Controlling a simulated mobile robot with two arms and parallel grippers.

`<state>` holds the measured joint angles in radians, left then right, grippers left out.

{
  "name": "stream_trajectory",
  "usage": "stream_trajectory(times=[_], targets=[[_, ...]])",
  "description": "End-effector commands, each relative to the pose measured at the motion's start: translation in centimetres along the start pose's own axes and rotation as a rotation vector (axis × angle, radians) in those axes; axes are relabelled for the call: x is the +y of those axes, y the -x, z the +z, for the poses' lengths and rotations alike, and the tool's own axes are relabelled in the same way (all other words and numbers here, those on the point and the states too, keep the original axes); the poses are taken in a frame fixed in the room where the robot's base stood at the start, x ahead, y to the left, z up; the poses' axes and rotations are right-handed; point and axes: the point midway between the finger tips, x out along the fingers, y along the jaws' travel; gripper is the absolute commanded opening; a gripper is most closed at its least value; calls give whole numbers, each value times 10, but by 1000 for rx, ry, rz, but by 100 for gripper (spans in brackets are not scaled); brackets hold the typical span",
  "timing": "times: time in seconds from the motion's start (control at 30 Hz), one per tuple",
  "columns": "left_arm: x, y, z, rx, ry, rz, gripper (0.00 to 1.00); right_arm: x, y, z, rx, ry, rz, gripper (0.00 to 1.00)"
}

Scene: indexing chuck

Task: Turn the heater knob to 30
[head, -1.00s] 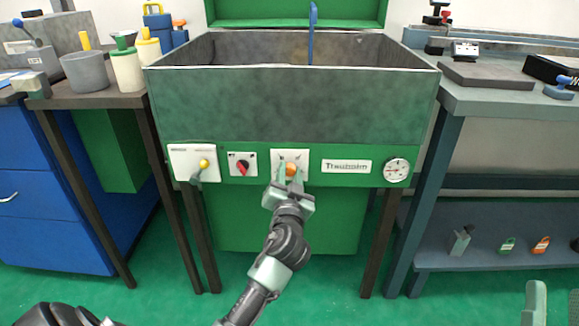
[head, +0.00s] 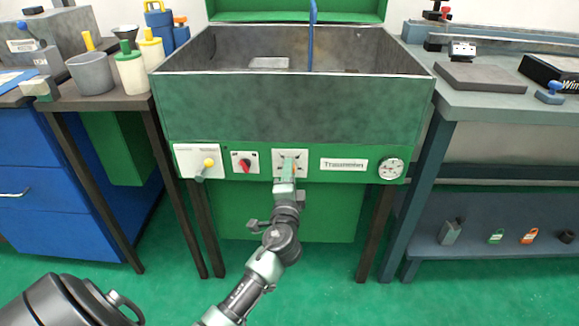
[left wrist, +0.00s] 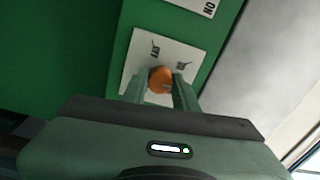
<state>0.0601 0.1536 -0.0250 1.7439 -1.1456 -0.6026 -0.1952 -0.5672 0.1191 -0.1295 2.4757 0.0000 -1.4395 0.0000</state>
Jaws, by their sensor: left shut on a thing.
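An orange knob (head: 295,168) sits on a white plate (head: 303,156) on the green front panel of the grey tank. My left gripper (head: 287,164) reaches up to it from below and is shut on it. In the left wrist view the orange knob (left wrist: 160,79) shows between the two fingers (left wrist: 162,90), one on each side. Small dark marks show on the plate above the knob; I cannot read a 30 or the exact setting. In the head view the fingers hide part of the knob. My right gripper is not in view.
To the right are a nameplate (head: 343,164) and a round gauge (head: 390,169). Benches stand on both sides. Green floor in front is clear.

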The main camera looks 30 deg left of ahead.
Motion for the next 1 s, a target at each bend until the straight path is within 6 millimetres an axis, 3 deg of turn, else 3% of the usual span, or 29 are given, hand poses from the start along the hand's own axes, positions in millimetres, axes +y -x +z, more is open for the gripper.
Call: stream_trajectory(times=[0.1, 0.37, 0.5, 0.7, 1.0], targets=[[-1, 1, 0, 3, -114, 9, 0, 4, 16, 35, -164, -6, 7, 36], [0, 1, 0, 13, -352, 16, 0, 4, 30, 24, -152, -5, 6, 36], [0, 1, 1, 17, -463, 18, 0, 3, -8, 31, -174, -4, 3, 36], [1, 1, 0, 23, -585, 22, 0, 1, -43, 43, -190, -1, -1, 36], [2, 1, 1, 27, -680, 24, 0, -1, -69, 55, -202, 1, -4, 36]])
